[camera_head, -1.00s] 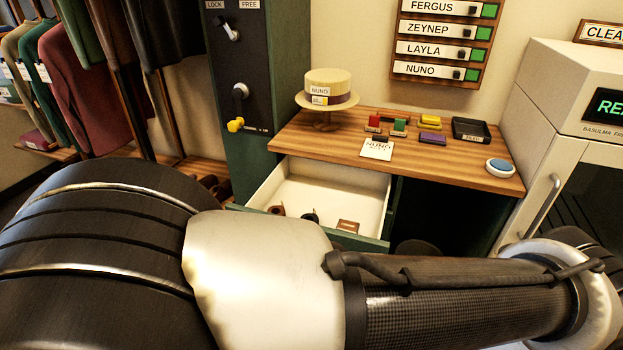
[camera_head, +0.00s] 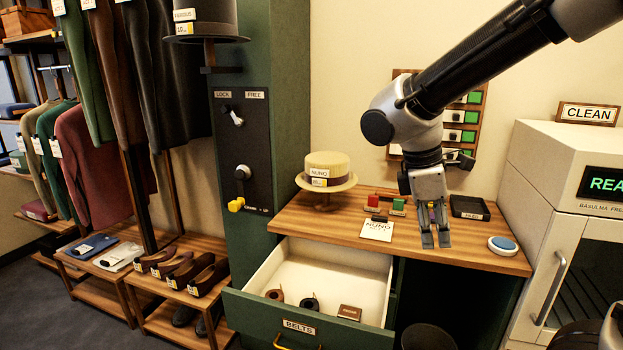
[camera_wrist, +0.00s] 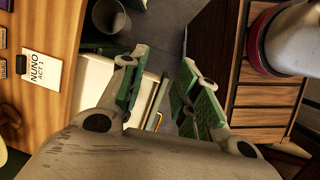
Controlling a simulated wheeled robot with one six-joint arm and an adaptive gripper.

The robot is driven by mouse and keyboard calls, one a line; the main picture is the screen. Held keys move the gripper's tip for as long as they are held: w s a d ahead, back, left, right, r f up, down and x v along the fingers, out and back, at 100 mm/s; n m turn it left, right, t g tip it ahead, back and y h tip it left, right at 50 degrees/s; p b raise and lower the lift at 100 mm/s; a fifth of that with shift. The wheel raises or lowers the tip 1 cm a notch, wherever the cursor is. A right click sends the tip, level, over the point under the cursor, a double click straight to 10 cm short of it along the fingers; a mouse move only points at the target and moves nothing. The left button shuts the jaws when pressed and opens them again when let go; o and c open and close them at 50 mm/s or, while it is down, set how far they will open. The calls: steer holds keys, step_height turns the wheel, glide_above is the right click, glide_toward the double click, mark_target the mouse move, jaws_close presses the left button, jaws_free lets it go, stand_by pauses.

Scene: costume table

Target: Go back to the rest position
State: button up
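My gripper (camera_head: 435,239) hangs fingers down in front of the wooden tabletop (camera_head: 345,222) in the head view. In the wrist view its two green-padded fingers (camera_wrist: 158,90) stand apart with nothing between them. My arm reaches in from the upper right. A straw hat (camera_head: 327,164) tagged NUNO sits on a stand at the left of the tabletop. The open belts drawer (camera_head: 340,258) below holds rolled belts (camera_head: 310,304) and a small brown item (camera_head: 349,312). A NUNO card (camera_head: 377,229) lies on the tabletop and also shows in the wrist view (camera_wrist: 36,71).
A white cabinet (camera_head: 530,180) stands at right. A blue round button (camera_head: 503,244) and a black pad (camera_head: 468,208) lie on the tabletop. A dark bin (camera_head: 428,337) is below. My arm partly hides the name board (camera_head: 470,117).

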steer(key=s+d+r+m+t+y, duration=0.3)
steer(key=s+d+r+m+t, duration=0.1)
steer(key=s+d+m, duration=0.7)
steer(key=d+m, duration=0.2)
steer(key=m, duration=0.1)
steer(key=shift+d+r+m, duration=0.2)
steer(key=shift+r+m, duration=0.1)
